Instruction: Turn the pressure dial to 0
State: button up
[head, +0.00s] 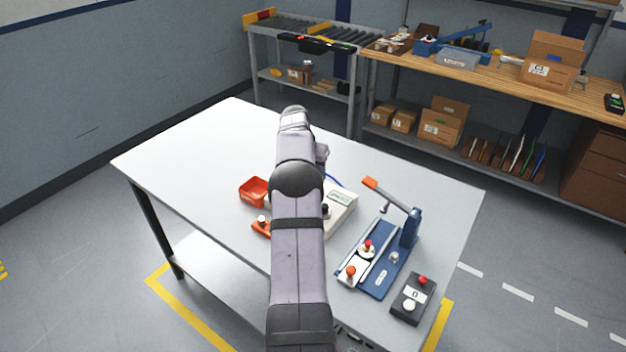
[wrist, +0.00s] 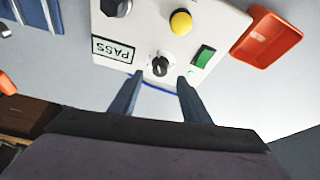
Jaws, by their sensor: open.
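A white tester box (wrist: 140,40) with a PASS display (wrist: 117,50) fills the upper part of the wrist view. On it is a small black dial (wrist: 160,65) with a white pointer mark and tick marks around it; I take it as the pressure dial, but no readable name or number shows. My gripper (wrist: 159,80) is open, its two fingers to either side of the dial in the picture. Nothing is between them, and I cannot tell their height above it. In the head view my arm hides part of the box (head: 343,203) and the fingers.
The box also carries a yellow button (wrist: 181,21), a green rocker switch (wrist: 203,56) and a larger black knob (wrist: 116,7). A red-orange bin (wrist: 268,38) stands beside it. A blue lever fixture (head: 385,262) and a dark button box (head: 412,298) stand at right. The table's far left is clear.

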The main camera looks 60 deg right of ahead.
jog(key=shift+b+v, duration=0.35)
jog(key=shift+v, duration=1)
jog(key=shift+a, duration=0.1)
jog(key=w+a+r+n+y, duration=0.1)
jog(key=w+a+n, duration=0.25)
jog(key=a, duration=1.05)
jog(key=w+a+n+y, duration=0.2)
jog(key=a+n, duration=0.2)
jog(key=a, duration=1)
jog(key=s+a+f+n, duration=0.1)
jog(key=s+a+n, duration=0.5)
jog(key=a, duration=1.1)
jog(key=s+a+f+n, duration=0.1)
jog(key=s+a, duration=0.3)
jog(key=s, duration=0.3)
jog(key=s+a+f+n+g+y, duration=0.1)
jog(key=s+a, duration=0.3)
jog(key=s, duration=0.4)
jog(key=shift+f, duration=0.8)
jog(key=shift+a, duration=0.15)
